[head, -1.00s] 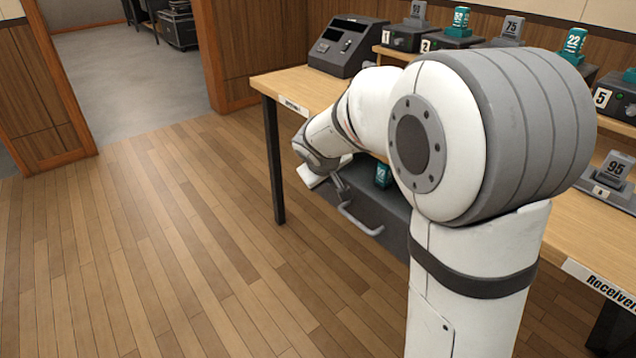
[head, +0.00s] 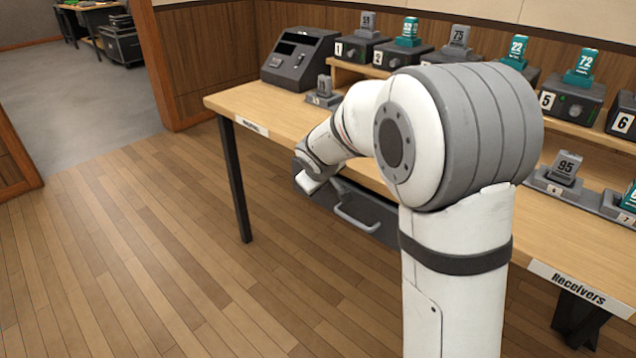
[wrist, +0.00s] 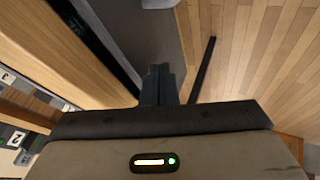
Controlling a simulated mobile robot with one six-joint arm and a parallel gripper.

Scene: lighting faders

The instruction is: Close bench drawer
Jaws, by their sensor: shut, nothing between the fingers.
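The bench drawer (head: 375,215) is dark grey with a pale bar handle (head: 355,220). It hangs under the front edge of the wooden bench, and its front lies close to that edge. I cannot tell whether it is flush. In the wrist view its grey face (wrist: 140,32) runs beside a dark strip along the bench edge. My gripper (head: 339,187) is at the drawer front, left of and above the handle, partly hidden by my wrist. In the wrist view my gripper's fingers (wrist: 161,72) are together and empty, against or very near the grey face; contact is unclear.
The bench top (head: 255,108) carries a dark console (head: 298,58), a shelf of numbered receivers (head: 575,98) and a unit marked 95 (head: 565,168). A black bench leg (head: 235,180) stands left of the drawer. The wooden floor (head: 130,250) on the left is clear.

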